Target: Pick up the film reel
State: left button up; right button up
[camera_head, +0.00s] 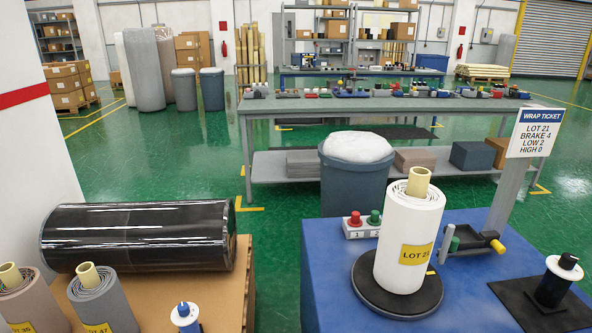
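A small reel (553,285) with a black wound body and pale end discs stands upright on a black mat (519,300) on the blue table, at the right. A dark knob tops it. A similar small white reel with a blue top (185,315) shows at the bottom left, partly cut off by the frame edge. A large glossy black roll (140,236) lies on its side on the brown table at the left. Which of these is the film reel is not labelled. Neither of my grippers is in view.
A white roll (408,240) marked LOT stands on a black turntable (367,291) on the blue table (330,275). A crank device (470,241), button box (361,225) and ticket sign (536,132) are close by. Grey and beige rolls (98,299) stand at lower left.

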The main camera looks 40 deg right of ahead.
aim_at(548, 297)
jog(key=z, duration=2.85)
